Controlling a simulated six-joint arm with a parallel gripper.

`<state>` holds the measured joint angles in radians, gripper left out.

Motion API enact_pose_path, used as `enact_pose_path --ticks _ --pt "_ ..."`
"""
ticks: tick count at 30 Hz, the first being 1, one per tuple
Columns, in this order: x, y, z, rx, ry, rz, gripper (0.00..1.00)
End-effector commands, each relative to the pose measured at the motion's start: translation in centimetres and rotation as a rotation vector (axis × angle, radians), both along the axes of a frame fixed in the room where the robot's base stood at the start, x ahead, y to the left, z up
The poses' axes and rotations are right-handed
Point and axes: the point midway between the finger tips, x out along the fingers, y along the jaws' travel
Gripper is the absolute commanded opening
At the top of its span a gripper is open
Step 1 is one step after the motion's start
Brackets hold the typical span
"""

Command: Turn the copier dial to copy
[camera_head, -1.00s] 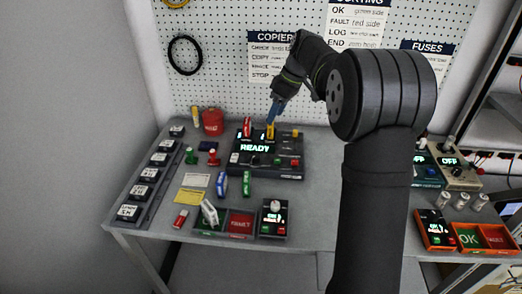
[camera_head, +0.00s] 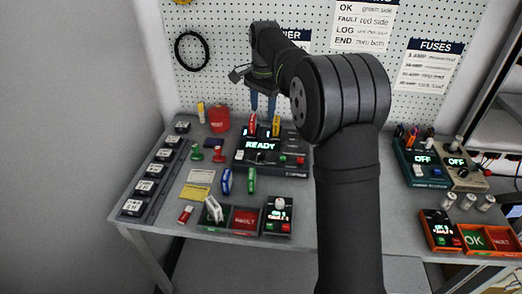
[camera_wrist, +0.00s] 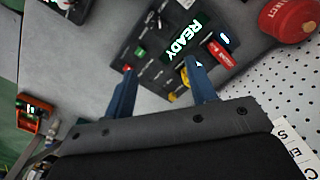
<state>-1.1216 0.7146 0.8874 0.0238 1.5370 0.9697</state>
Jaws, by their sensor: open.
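The copier (camera_head: 243,158) is a dark box on the bench, its screen (camera_head: 262,145) reading READY. A red stick (camera_head: 252,123) and a yellow stick (camera_head: 276,125) stand at its back edge; in the wrist view the red one (camera_wrist: 221,54) is near the screen (camera_wrist: 185,38) and the yellow one is partly behind a finger. I cannot make out the dial or its setting. My gripper (camera_head: 263,106) points down above the copier's back, blue fingers apart and empty. In the wrist view the fingers (camera_wrist: 160,82) spread over the copier's edge.
Red and green FAULT and OK bins (camera_head: 243,219) and a small tester (camera_head: 278,215) stand at the bench front. A red canister (camera_head: 219,120) is left of the copier. A pegboard rises behind.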

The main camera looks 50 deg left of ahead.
Motion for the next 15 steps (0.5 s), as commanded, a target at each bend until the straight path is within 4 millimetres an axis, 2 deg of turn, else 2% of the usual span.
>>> enact_pose_path --ticks 3,8,11,15 --pt "-0.3 0.3 0.0 -0.011 -0.013 -0.101 0.52" --pt "-0.4 0.3 -0.3 -0.016 -0.020 -0.152 0.52" --pt "-0.4 0.3 -1.3 -0.018 -0.020 -0.154 0.52" --pt "-0.4 0.3 -3.8 -0.018 -0.019 -0.153 0.52"
